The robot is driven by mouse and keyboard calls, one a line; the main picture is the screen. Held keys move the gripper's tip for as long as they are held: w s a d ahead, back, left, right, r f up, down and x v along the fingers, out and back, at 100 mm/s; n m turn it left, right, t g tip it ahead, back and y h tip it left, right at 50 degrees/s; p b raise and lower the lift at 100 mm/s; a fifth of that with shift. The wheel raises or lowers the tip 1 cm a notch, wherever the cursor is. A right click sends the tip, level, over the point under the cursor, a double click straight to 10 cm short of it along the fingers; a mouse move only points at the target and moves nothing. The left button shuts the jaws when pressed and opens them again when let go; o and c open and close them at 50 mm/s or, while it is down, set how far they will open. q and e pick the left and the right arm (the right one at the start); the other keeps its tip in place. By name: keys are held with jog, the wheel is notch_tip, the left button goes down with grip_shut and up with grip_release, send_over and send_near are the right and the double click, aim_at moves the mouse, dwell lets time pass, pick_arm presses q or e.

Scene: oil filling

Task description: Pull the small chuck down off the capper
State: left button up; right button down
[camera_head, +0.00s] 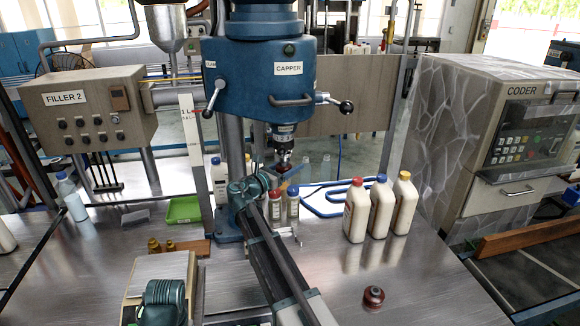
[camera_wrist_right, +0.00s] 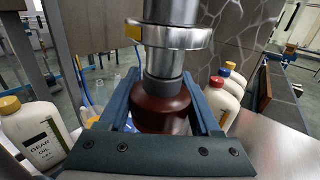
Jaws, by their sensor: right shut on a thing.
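The blue capper (camera_head: 258,80) stands at the back centre, with its metal spindle (camera_head: 284,135) pointing down. The small chuck (camera_wrist_right: 160,107), dark red and rounded, sits at the spindle's lower end in the right wrist view. In the head view it shows only as a small dark red patch (camera_head: 284,168), partly hidden by my gripper. My right gripper (camera_head: 287,172) is shut on the chuck, with one blue finger on each side of it in the wrist view. The chuck appears in line with the spindle above it. My left gripper is not in view.
Three white bottles with red, blue and yellow caps (camera_head: 381,207) stand right of the capper. Smaller bottles (camera_head: 283,205) stand close behind my right arm. A brown-red round part (camera_head: 373,297) lies on the steel table (camera_head: 420,275). The coder (camera_head: 495,135) stands at right.

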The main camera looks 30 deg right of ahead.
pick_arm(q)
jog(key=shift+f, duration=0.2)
pick_arm(e)
jog(key=shift+f, duration=0.2)
pick_arm(q)
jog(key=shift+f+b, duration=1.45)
jog(key=shift+b, duration=0.2)
pick_arm(e)
notch_tip(320, 180, down, 3)
jog(key=shift+r, duration=0.1)
jog(key=v, duration=1.3)
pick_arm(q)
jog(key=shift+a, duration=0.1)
pick_arm(e)
jog(key=shift+a, duration=0.1)
